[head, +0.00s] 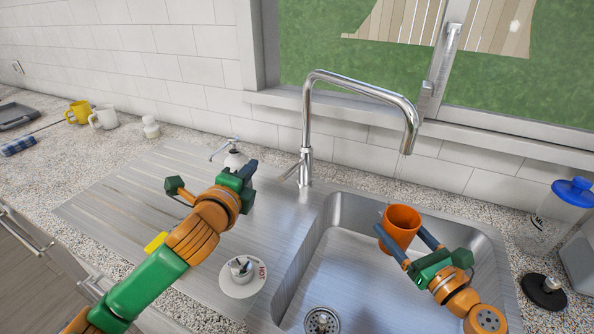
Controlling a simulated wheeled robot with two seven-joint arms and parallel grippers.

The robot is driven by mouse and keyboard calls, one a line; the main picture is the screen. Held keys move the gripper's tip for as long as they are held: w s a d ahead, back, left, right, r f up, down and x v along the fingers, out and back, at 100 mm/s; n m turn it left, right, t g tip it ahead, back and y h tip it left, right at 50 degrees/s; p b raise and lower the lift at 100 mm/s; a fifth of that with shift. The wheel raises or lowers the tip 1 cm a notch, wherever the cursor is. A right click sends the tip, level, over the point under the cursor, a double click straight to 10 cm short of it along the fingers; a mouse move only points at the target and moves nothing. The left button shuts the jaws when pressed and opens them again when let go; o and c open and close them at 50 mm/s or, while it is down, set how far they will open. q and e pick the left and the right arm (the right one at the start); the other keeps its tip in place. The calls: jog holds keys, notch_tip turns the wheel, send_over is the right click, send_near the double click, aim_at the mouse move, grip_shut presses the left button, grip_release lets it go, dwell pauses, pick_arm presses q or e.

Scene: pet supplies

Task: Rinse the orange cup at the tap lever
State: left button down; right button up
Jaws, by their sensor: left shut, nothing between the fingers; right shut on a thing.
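The orange cup (400,226) is over the sink basin (345,225), below the tap spout and roughly upright, its mouth facing up. My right gripper (408,242) is shut on it, with one blue finger on either side. The tap lever (288,172) sticks out to the left at the tap's base. My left gripper (246,170) is shut and empty, to the left of the lever and apart from it. Its fingertips are partly hidden by its own body.
A soap dispenser (235,158) stands just behind my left gripper. A round disc marked HOT (243,279) lies on the ribbed drainboard (120,205). A blue-lidded clear container (548,218) stands right of the sink. Mugs (104,117) stand at the far left.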

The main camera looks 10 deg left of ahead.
pick_arm(q)
notch_tip(320, 180, up, 3)
jog(key=d+n+g, duration=0.2)
jog(key=n, duration=0.8)
pick_arm(e)
jog(key=shift+d, duration=0.1)
pick_arm(q)
jog(key=n+g+h, duration=0.1)
jog(key=n+h, duration=0.2)
jog(key=n, duration=0.3)
send_over(286, 173)
jog(key=d, duration=0.1)
notch_tip(286, 173, down, 2)
jog(key=f, duration=0.3)
jog(key=shift+a+f, duration=0.35)
jog(key=shift+s+a+f, duration=0.1)
jog(key=shift+a+f, duration=0.05)
jog(key=shift+f, duration=0.1)
jog(key=shift+y, duration=0.3)
